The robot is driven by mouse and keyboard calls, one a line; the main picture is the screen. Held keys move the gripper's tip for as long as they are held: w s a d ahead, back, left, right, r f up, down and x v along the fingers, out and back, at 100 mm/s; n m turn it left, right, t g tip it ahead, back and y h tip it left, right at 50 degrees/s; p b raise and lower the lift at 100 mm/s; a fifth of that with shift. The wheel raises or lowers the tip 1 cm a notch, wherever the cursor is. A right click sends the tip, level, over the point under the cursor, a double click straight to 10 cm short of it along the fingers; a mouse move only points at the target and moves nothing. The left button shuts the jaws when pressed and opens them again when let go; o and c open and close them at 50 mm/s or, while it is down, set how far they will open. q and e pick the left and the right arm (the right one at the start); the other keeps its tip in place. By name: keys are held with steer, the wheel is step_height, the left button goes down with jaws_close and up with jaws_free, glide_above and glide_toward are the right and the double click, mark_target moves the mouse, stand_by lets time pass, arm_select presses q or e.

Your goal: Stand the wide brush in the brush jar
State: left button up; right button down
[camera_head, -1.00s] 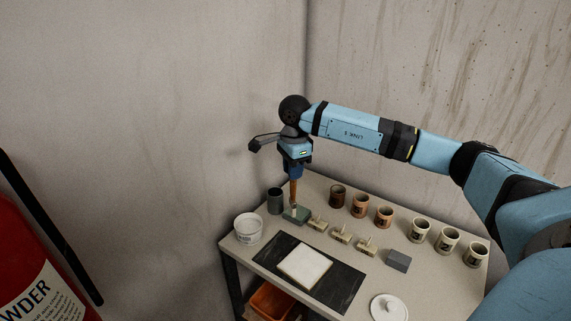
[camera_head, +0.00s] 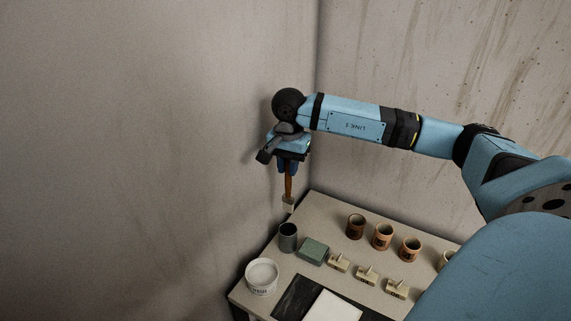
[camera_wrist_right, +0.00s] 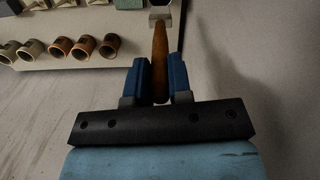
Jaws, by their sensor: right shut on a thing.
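My right gripper (camera_head: 288,169) is shut on the orange-brown handle of the wide brush (camera_head: 289,184). The brush hangs upright with its pale head (camera_head: 288,204) down. In the head view the brush is in the air above the dark grey brush jar (camera_head: 288,237), its lower end apart from the jar's rim. In the right wrist view the handle (camera_wrist_right: 160,62) stands between the blue fingers (camera_wrist_right: 160,82), with the brush's pale metal part (camera_wrist_right: 160,16) at the top edge. The jar stands at the table's back left corner. My left gripper is not in view.
A green block (camera_head: 314,250) sits right beside the jar, and a white tub (camera_head: 262,276) stands in front of it. A white slab (camera_head: 333,306) rests on a dark mat (camera_head: 293,296). Walls stand close behind.

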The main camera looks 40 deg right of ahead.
mark_target(288, 197)
steer(key=shift+s+f+b, duration=0.1)
steer(key=shift+f+b, duration=0.2)
steer(key=shift+f, duration=0.35)
steer(key=shift+f+b, duration=0.9)
steer(key=shift+f, duration=1.4)
step_height(288, 197, down, 4)
steer(key=b, duration=0.3)
steer(key=shift+f, duration=0.1)
steer(key=shift+f+b, duration=1.25)
steer(key=c, duration=1)
jaws_free()
steer(key=shift+o, duration=0.2)
steer(key=shift+r, duration=0.15)
step_height(288, 197, up, 14)
steer(key=shift+f, duration=0.15)
